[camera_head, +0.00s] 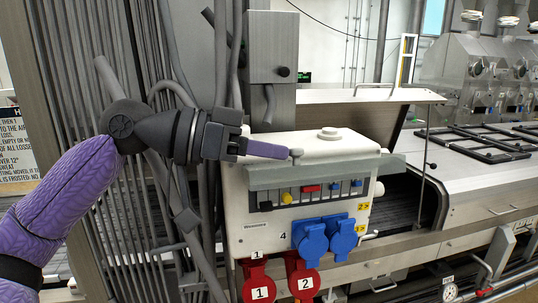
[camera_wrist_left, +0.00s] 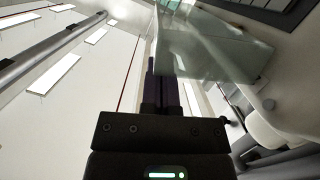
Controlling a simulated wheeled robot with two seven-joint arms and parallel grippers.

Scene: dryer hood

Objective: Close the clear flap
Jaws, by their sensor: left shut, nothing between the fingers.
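The clear flap (camera_head: 325,171) is a greyish, see-through panel on the front of a white electrical box (camera_head: 240,215). It sticks out raised above a row of coloured switches, which stay exposed beneath it. In the left wrist view the flap (camera_wrist_left: 215,45) is a pale glassy sheet beyond and right of the fingers. My left gripper (camera_head: 285,153) is shut and empty, its purple fingers pointing right, just above the flap's upper left part in the head view. The fingers also show in the left wrist view (camera_wrist_left: 160,70). I cannot tell whether they touch the flap. My right gripper is out of view.
Blue socket covers (camera_head: 342,234) and red plugs (camera_head: 302,276) sit low on the box. Grey pipes and cables (camera_head: 222,60) run close on the left. A conveyor machine with a raised metal hood (camera_head: 370,96) stands behind and to the right.

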